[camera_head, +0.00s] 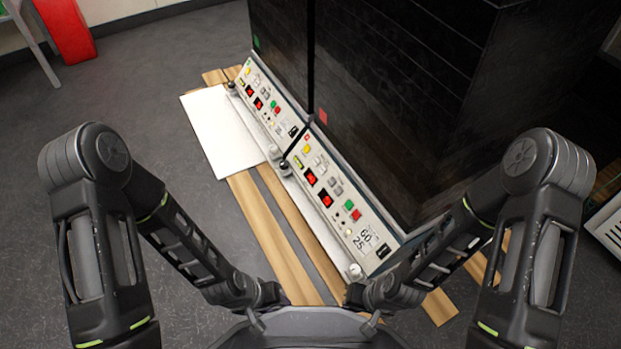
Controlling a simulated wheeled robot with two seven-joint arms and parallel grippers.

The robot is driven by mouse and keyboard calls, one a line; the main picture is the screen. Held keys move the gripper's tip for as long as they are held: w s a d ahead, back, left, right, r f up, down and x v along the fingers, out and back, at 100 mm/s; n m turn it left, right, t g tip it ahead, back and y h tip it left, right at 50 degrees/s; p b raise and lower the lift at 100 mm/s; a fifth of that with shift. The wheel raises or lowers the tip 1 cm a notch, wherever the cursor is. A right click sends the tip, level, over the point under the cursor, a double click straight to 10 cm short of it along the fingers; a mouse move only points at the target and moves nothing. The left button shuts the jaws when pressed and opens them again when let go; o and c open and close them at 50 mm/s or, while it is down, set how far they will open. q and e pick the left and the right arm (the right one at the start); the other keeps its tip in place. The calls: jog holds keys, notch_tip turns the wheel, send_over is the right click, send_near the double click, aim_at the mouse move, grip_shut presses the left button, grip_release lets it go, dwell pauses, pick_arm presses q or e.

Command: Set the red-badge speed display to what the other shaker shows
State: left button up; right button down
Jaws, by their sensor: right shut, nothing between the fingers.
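Two dark shakers stand side by side on wooden boards. The nearer one (400,120) bears a red badge (322,116); the farther one (282,45) bears a green badge (256,41). The red-badge panel (345,225) has two lit red displays, an upper one (311,177) and a lower one (326,198). The green-badge panel also has two red displays (249,92) (258,103). All their digits are too small to read. My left gripper (258,324) is low in front of the panels, its opening unclear. My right gripper (370,326) is shut and empty below the red-badge panel's near end.
A white board (222,130) lies left of the shakers. The grey floor (150,100) at left is clear.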

dwell(0.9)
jog(key=r+p, duration=0.4)
jog(key=p, duration=0.1)
jog(key=shift+s+a+r, duration=0.1)
jog(key=shift+s+r, duration=0.05)
jog(key=shift+s, duration=0.25)
